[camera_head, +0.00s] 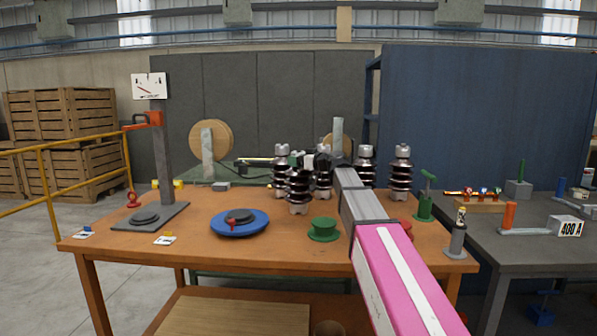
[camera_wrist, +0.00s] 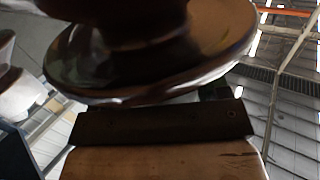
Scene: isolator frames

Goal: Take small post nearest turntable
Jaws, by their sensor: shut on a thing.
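Several brown ribbed posts with metal caps stand grouped at the back middle of the wooden table. The post nearest the blue turntable (camera_head: 239,222) is the front one (camera_head: 299,191). My gripper (camera_head: 300,161) reaches in from the right and is shut at the upper part of this front post, which looks upright. Whether its base touches the table is hard to tell. In the wrist view a brown glossy ribbed disc (camera_wrist: 150,75) fills the upper middle, close to the camera. The fingertips are mostly hidden in the head view.
Other posts stand close by, at the back left (camera_head: 281,168) and to the right (camera_head: 401,172). A green spool (camera_head: 324,229) lies in front. A grey stand with a gauge (camera_head: 161,150) rises at left. My arm covers the table's right middle. The front left tabletop is mostly clear.

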